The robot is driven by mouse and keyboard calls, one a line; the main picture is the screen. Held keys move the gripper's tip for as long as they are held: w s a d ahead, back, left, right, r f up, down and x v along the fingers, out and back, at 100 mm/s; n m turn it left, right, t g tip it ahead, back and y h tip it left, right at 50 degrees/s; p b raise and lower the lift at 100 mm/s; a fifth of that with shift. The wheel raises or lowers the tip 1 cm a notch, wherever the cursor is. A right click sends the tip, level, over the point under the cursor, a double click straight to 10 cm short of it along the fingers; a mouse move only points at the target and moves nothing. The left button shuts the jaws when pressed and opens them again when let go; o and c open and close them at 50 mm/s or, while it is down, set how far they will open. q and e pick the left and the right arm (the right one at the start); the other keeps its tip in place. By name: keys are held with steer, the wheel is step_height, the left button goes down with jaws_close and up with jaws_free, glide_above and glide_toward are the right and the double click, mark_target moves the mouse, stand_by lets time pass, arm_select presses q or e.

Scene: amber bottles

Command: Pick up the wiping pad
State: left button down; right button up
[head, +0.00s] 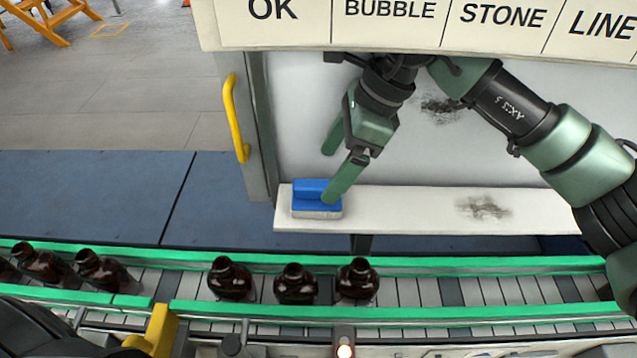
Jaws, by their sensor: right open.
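The wiping pad (305,207) has a blue top with a raised blue grip and a pale underside. It lies at the left end of the white shelf (400,206). My right gripper (331,174) comes down from above with its two green fingers spread apart. One fingertip overlaps the right part of the pad in the picture, and the other finger is higher and further back. I cannot tell whether the near finger touches the pad. Nothing is held between the fingers. My left gripper is not in view.
Several amber bottles (295,284) stand on the green-edged conveyor (420,290) in front of the shelf. A yellow handle (235,118) is left of the panel. A labelled sign (400,22) hangs above. Dark smudges mark the shelf and panel.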

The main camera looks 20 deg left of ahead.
mark_target(322, 183)
steer(key=shift+w+f, duration=0.1)
steer(key=shift+w, duration=0.25)
steer(key=shift+a+f+p, duration=0.1)
steer(key=shift+f+p, duration=0.2)
steer(key=p+x, duration=0.1)
steer(key=x, duration=0.1)
steer(key=p+x, duration=0.1)
steer(key=x, duration=0.1)
steer(key=p+x, duration=0.2)
steer(key=shift+s, duration=0.4)
steer(key=shift+a+f, duration=0.1)
steer(key=shift+f, duration=0.25)
steer(key=c, duration=1.5)
steer(key=shift+r, duration=0.2)
